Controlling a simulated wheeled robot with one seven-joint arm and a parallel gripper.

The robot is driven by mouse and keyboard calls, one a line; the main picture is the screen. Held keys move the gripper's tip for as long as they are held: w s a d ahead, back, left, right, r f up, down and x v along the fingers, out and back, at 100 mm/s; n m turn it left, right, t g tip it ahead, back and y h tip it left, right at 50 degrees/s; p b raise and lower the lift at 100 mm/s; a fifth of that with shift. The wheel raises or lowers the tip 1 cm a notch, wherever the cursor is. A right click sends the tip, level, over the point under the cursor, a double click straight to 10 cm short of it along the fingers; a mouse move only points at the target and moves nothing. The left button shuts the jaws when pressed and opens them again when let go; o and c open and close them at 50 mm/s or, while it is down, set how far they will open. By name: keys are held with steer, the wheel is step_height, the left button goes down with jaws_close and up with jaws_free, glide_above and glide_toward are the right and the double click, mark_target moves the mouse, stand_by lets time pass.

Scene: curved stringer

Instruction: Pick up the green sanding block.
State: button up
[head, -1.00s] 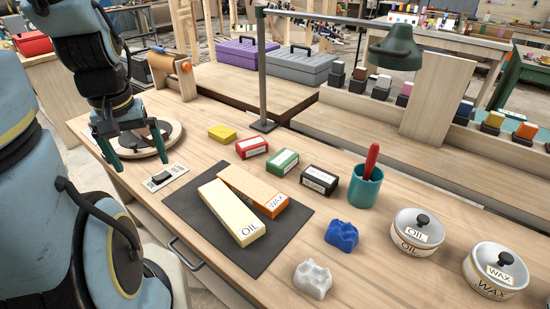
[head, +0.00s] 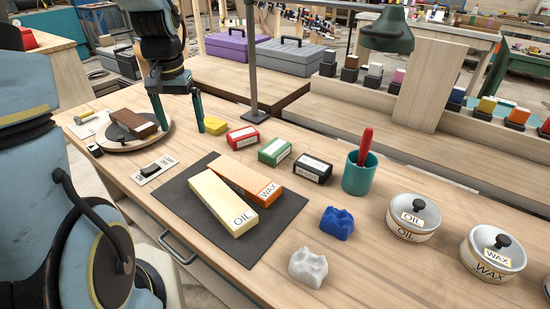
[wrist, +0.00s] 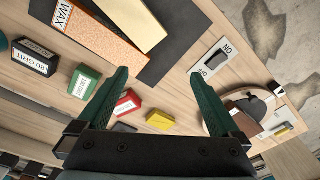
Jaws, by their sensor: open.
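The green sanding block (head: 275,151) lies on the workbench with a white label, between the red block (head: 246,138) and the black block (head: 312,169). It also shows in the wrist view (wrist: 84,82), just outside my left finger. My gripper (head: 179,120) is open and empty, pointing down left of the row of blocks, with its right finger close to the yellow block (head: 215,125). In the wrist view my gripper (wrist: 158,75) has its two green fingers spread wide, with the red block (wrist: 127,103) and yellow block (wrist: 159,119) seen between them.
A dark mat (head: 270,215) holds the OIL bar (head: 222,203) and WAX bar (head: 247,180). A lamp pole (head: 252,70) rises behind the blocks. A teal cup (head: 359,175), two tins and blue and white lumps stand at right. A round turntable (head: 108,144) with a brown block is at left.

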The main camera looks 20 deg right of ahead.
steer(key=w+d+f+m+b, duration=0.1)
steer(key=d+f+m, duration=0.1)
steer(key=d, duration=0.5)
steer(key=w+d+f+m+b, duration=0.1)
steer(key=w+d+f+m, duration=0.1)
steer(key=d, duration=0.4)
steer(key=m+g+b, duration=0.1)
steer(key=m+b, duration=0.1)
glide_toward(274, 148)
steer(key=shift+s+a, duration=0.1)
steer(key=shift+a, duration=0.1)
step_height(274, 148, down, 5)
steer(key=shift+d+f+p, duration=0.1)
steer(key=shift+p, duration=0.7)
steer(key=shift+d+f+p, duration=0.1)
steer(key=shift+f+p, duration=0.95)
steer(key=shift+f, duration=1.6)
steer(key=c, duration=1.5)
step_height(274, 148, up, 10)
steer(key=shift+r+b, duration=0.1)
steer(key=shift+b, duration=1.15)
